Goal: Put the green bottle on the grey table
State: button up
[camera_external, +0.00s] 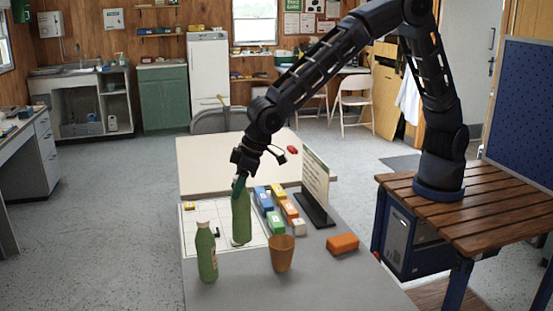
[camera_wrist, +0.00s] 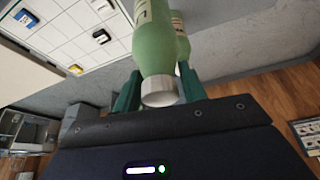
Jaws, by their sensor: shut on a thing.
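A green bottle (camera_external: 241,220) is upright in my gripper (camera_external: 240,183), which is shut on its upper end. In the wrist view the held bottle (camera_wrist: 154,42) shows its pale cap between the fingers of my gripper (camera_wrist: 160,88). Its base appears over the white grid sheet (camera_external: 192,240); I cannot tell whether it touches. A second green bottle (camera_external: 207,255) with a white cap stands upright on the grey table (camera_external: 330,285), left and nearer the camera. It is partly hidden behind the held bottle in the wrist view (camera_wrist: 182,45).
An orange-brown cup (camera_external: 282,254) stands right of the bottles. Several coloured blocks (camera_external: 276,222) sit behind it, beside an upright sign board (camera_external: 316,185). An orange block (camera_external: 343,244) lies at the right. A cream table (camera_external: 215,160) adjoins behind. The grey table's front is clear.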

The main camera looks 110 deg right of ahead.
aim_at(239, 217)
notch_tip(239, 217, down, 10)
jog(key=shift+f, duration=0.1)
dwell(0.4)
jog(key=o, duration=1.2)
jog(key=shift+f, duration=0.1)
